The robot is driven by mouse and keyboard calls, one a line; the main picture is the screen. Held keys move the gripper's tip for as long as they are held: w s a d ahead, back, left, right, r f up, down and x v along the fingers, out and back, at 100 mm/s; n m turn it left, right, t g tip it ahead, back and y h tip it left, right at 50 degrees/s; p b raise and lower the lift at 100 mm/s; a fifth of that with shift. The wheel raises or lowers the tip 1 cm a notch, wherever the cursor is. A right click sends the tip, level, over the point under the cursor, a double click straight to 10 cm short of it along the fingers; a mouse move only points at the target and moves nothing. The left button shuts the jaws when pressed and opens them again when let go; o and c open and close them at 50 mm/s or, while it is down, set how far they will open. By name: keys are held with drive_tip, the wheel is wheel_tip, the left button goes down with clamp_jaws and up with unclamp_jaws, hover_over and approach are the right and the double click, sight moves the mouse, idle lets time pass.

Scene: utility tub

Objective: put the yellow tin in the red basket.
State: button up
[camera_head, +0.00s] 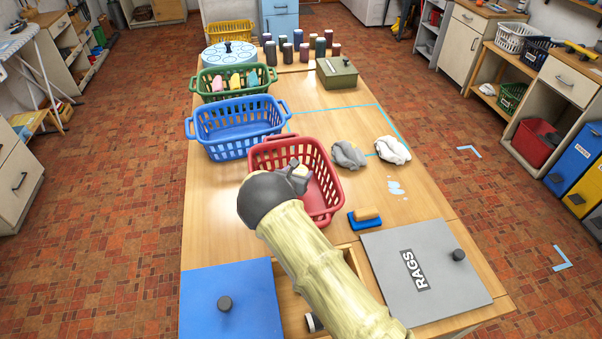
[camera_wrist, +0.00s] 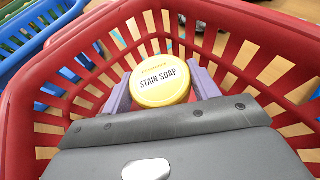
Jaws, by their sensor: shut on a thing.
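The red basket (camera_head: 318,162) stands on the wooden table, in the middle of the head view. Its slotted red wall surrounds my gripper in the wrist view (camera_wrist: 35,88). The yellow tin (camera_wrist: 160,84) has a cream lid reading "STAIN SOAP". My gripper (camera_head: 300,170) is shut on the tin, with a purple finger pad on each side of it in the wrist view. The gripper and tin are over or within the basket's opening. I cannot tell whether the tin touches the basket floor. In the head view my arm hides part of the basket and most of the tin.
A blue basket (camera_head: 205,126) and a green basket (camera_head: 212,84) with colored items stand behind to the left. Two cloths (camera_head: 348,154) (camera_head: 393,150) lie right of the red basket. A sponge (camera_head: 366,213) is near its front right. A grey RAGS lid (camera_head: 395,285) lies in front.

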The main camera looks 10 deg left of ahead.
drive_tip(key=shift+w+d+f+b, duration=0.15)
drive_tip(key=shift+d+f+b, duration=0.2)
drive_tip(key=shift+f+b, duration=0.1)
drive_tip(key=shift+f, duration=0.15)
drive_tip(key=o, duration=1)
drive_tip(key=shift+r, duration=0.2)
drive_tip(key=shift+r+p, duration=0.55)
drive_tip(key=shift+p, duration=0.2)
drive_tip(key=b+v, duration=0.3)
drive_tip(key=v, duration=0.9)
